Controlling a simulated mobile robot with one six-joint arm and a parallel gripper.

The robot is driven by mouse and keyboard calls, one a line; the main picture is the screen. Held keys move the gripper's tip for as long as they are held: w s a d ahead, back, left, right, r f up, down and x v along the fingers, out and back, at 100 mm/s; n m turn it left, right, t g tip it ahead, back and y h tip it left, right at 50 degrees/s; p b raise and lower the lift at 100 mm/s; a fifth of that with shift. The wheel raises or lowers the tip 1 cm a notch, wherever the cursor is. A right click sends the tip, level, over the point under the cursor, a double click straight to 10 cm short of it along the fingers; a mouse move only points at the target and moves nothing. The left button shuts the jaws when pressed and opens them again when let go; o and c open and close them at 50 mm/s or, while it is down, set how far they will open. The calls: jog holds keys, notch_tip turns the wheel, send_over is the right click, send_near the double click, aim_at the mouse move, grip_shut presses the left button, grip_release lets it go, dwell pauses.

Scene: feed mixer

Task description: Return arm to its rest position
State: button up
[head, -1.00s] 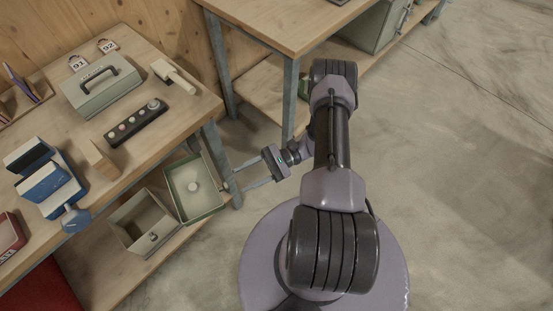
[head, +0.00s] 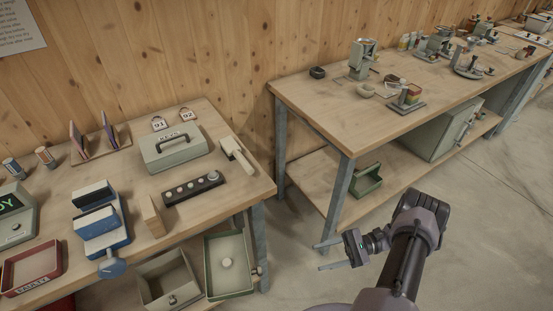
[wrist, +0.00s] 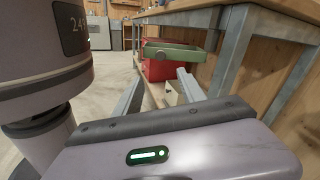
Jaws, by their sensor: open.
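My gripper (head: 328,256) is in the lower middle of the head view, its two fingers spread and pointing left. It is open with nothing between the fingers. It sits low, in front of the gap between the two benches. In the wrist view the two fingers (wrist: 158,92) stand apart, with a green tray (wrist: 174,55) and a red bin (wrist: 160,70) beyond them. My arm is folded at the lower right of the head view, clear of both benches.
The left bench (head: 222,205) holds a metal box (head: 173,148), a blue vise (head: 100,222) and a weight block (head: 193,189). Below its edge are a green tray (head: 229,262) and a drawer (head: 168,283). The right bench (head: 320,110) has a green bin (head: 367,181) on its lower shelf. Floor is open at right.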

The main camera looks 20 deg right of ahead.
jog(key=w+a+r+n+g+h, duration=0.2)
jog(key=r+h, duration=0.1)
jog(key=r, duration=0.5)
jog(key=w+a+r+n+g+h, duration=0.2)
jog(key=a+r+n+h, duration=0.1)
jog(key=r, duration=0.4)
jog(key=w+a+r+n+g+h, duration=0.2)
jog(key=r+h, duration=0.1)
jog(key=r, duration=0.5)
jog(key=s+a+r+n+t+h, duration=0.5)
jog(key=s+a+r+t, duration=0.3)
jog(key=s+a+r, duration=0.3)
jog(key=a+r+h, duration=0.1)
jog(key=a+r, duration=0.2)
jog(key=shift+s+a+r+n+h, duration=0.25)
jog(key=shift+s+a+n+h, duration=0.05)
